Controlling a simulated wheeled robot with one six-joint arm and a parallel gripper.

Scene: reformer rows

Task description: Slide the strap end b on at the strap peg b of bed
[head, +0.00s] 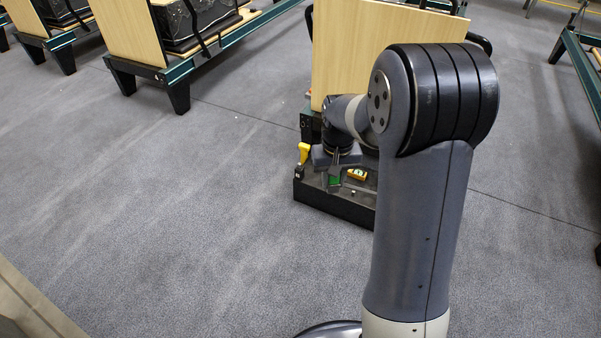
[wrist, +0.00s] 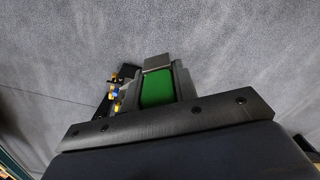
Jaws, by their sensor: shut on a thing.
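My gripper (head: 335,181) points down over the black box-like base at the foot of the bed. It is shut on a green piece (wrist: 158,88), likely strap end b, which shows between the fingers in the wrist view and as a small green patch (head: 334,181) in the head view. The bed (head: 365,45) has a pale wooden board standing upright behind my arm. I cannot clearly make out strap peg b; my gripper and arm cover part of that area.
The black base (head: 334,203) holds a yellow piece (head: 303,153) at its left and a yellow-and-green piece (head: 357,174) right of my gripper. Other beds stand at the back left (head: 190,68) and far right (head: 580,70). The grey carpet (head: 150,200) on the left is clear.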

